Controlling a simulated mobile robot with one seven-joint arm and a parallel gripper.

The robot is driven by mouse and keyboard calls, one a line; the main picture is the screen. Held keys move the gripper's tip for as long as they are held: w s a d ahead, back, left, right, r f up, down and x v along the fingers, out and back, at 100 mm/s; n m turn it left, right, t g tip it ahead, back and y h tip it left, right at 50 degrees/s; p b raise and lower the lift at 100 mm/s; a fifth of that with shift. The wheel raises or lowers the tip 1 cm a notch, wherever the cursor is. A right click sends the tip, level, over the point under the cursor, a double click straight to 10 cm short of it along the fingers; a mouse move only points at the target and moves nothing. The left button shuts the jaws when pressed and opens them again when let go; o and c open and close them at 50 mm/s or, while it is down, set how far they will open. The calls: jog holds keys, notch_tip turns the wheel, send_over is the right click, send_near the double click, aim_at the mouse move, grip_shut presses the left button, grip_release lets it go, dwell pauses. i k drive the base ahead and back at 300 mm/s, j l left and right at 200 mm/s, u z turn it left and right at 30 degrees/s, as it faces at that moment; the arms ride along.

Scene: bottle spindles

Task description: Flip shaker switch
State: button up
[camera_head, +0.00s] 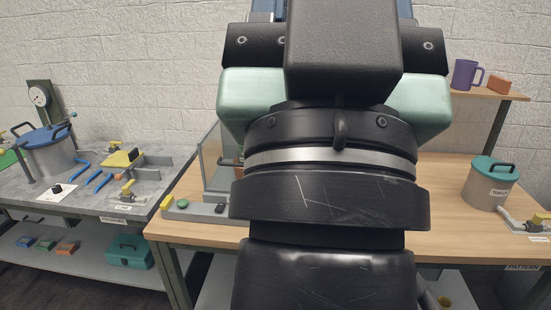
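My own black and teal arm fills the middle of the head view. My gripper's fingers do not show; they are hidden behind the arm or out of frame. A device with a grey base (203,214) and a clear-walled box (210,165) stands at the left end of the wooden table, partly hidden by my arm. Its base carries a green round button (182,203), a small black switch-like part (220,208) and a yellow piece (167,202). It may be the shaker, but I cannot tell for sure. The switch's position is too small to read.
The wooden table (450,220) bears a grey pot with a teal lid (489,184) at right. A shelf behind holds a purple mug (465,74) and an orange block (499,84). The left grey bench (85,200) holds a blue-lidded pot (48,152) and yellow-handled fixtures (122,158).

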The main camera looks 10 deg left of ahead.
aim_at(220, 207)
jog(key=i+j, duration=0.3)
jog(key=j, duration=0.15)
jog(key=i+j, duration=0.25)
jog(key=j, duration=0.2)
jog(key=i+j, duration=0.3)
jog(key=j, duration=0.15)
